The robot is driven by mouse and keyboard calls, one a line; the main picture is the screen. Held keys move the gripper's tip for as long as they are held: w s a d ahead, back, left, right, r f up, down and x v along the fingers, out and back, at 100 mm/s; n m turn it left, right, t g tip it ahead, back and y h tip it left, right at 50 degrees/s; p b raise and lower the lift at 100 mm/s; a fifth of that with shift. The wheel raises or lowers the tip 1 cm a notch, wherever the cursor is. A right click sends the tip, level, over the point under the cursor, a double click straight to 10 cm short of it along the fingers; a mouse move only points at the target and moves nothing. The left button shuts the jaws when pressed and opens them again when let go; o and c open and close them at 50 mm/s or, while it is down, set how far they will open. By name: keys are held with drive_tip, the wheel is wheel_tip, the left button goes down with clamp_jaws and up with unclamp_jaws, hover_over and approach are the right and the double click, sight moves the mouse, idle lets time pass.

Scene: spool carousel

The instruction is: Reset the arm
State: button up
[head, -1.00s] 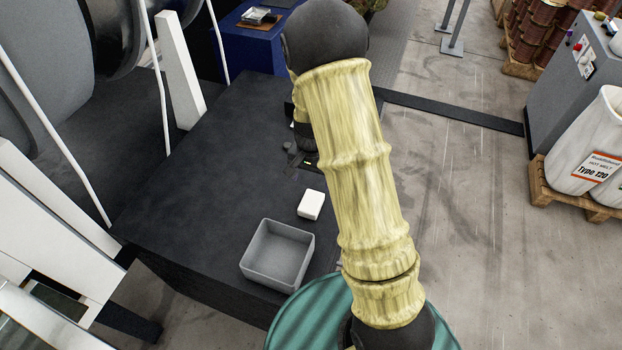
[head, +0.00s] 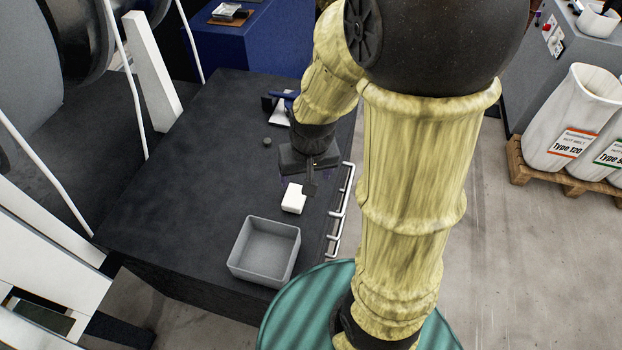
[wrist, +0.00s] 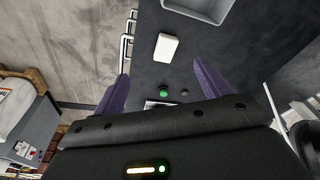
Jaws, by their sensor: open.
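My gripper (head: 308,184) hangs over the right part of the dark worktop (head: 190,160), close to a white block (head: 293,199) in the head view. In the wrist view its two purple fingers (wrist: 163,80) stand wide apart with nothing held between them. The white block (wrist: 167,47) lies beyond the fingertips there. My arm hides the worktop's far right part in the head view.
A grey open bin (head: 235,262) stands empty at the worktop's near end. White rails (head: 341,210) run along its right side. A small dark round piece (head: 267,141) and a green piece (wrist: 163,92) lie on top.

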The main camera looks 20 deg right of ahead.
drive_tip(key=s, duration=0.1)
drive_tip(key=s+r+n, duration=0.1)
drive_tip(key=s, duration=0.1)
drive_tip(key=shift+s+r, duration=0.1)
drive_tip(key=shift+r, duration=0.2)
wheel_tip(320, 180, up, 4)
drive_tip(key=p, duration=0.4)
drive_tip(key=shift+r, duration=0.25)
idle(0.6)
